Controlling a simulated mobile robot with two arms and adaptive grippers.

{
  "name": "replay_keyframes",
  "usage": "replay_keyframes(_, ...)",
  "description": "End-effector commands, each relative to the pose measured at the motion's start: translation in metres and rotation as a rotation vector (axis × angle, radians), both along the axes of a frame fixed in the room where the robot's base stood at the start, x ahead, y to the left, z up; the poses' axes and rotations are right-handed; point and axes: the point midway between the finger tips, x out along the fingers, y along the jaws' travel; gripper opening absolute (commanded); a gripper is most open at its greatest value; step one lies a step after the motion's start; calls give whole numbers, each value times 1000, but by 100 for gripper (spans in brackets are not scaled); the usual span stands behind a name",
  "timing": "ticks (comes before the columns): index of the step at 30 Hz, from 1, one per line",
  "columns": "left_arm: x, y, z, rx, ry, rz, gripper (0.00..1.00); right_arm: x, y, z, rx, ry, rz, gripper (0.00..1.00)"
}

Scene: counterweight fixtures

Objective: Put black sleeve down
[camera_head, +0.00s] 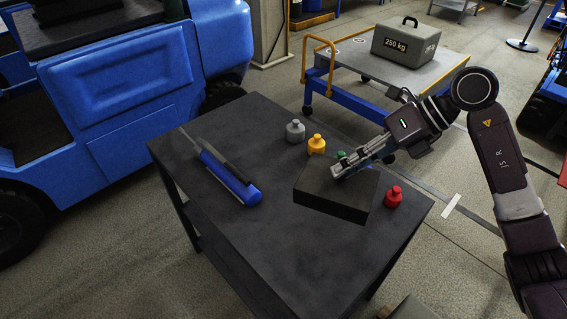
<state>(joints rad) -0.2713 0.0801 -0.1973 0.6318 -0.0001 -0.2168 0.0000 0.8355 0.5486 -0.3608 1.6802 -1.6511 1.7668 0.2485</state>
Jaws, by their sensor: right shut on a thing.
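The black sleeve (334,204) is a dark, box-like piece at the right part of the black table (258,215). My right gripper (340,171) reaches in from the right and is shut on the sleeve near its far top edge. The fingers cover part of that edge, so the exact contact is hidden. I cannot tell whether the sleeve's underside touches the table. My left gripper is not in view.
Grey (295,130), yellow (316,144) and partly hidden green (341,155) weights stand behind the sleeve. A red weight (393,197) stands close to its right. A blue tool (230,177) lies on the left. The table's front middle is clear.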

Motion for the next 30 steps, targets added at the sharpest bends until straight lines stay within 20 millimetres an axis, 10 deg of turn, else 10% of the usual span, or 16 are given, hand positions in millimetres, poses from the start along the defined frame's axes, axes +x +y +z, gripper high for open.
replay_keyframes(4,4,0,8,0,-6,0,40,-1,0,-18,6,4,-1,0)
replay_keyframes(13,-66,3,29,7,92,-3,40,-3,1,-97,7,6,-3,0)
replay_keyframes(24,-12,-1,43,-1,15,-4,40,-2,0,-155,5,-2,0,0)
replay_keyframes(30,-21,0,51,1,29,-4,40,-3,1,-183,6,2,-2,0)
